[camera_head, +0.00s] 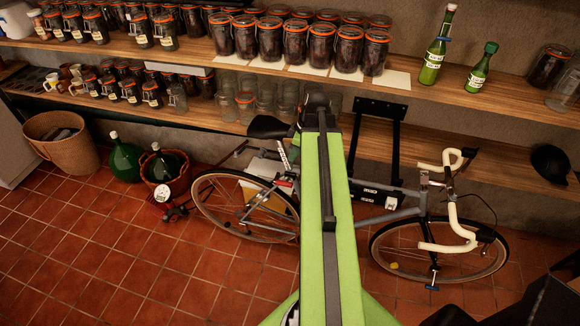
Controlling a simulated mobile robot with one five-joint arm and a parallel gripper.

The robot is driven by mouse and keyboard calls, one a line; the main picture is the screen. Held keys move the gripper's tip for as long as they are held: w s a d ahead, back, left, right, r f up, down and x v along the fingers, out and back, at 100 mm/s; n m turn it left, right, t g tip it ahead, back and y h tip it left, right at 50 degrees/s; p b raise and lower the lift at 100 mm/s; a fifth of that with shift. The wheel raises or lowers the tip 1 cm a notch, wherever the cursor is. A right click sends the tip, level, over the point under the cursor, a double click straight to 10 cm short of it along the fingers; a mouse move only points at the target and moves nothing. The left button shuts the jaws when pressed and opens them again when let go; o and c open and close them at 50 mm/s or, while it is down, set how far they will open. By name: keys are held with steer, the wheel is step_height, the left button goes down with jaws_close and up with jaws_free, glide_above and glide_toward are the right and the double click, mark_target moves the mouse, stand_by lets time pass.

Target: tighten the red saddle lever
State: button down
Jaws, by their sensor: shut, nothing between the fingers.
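The red saddle lever (284,183) is a small red piece on the seat post clamp, below the black saddle (269,127) of a grey bicycle (375,217). The lever looks roughly level, but it is too small to tell how tight it sits. My green arm reaches up through the middle of the picture and covers part of the bicycle frame. My gripper (318,104) is at the dark far end of the arm, to the right of the saddle and above the lever in the picture. It is shut and empty, and its fingertips are hard to make out.
Shelves (440,93) with several jars and two green bottles run above the bicycle. A wicker basket (62,147) and green demijohns (125,161) stand at the left. A white dial gauge (162,193) is near the rear wheel. The tiled floor (120,260) is clear at front left.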

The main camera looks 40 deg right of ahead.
mark_target(284, 182)
steer(key=b+x, duration=0.8)
steer(key=x, duration=0.1)
steer(key=s+b+x, duration=0.1)
steer(key=b+x, duration=0.3)
steer(key=shift+w+d+f+b, duration=0.1)
steer(key=shift+d+f+b, duration=0.2)
steer(key=shift+f, duration=0.05)
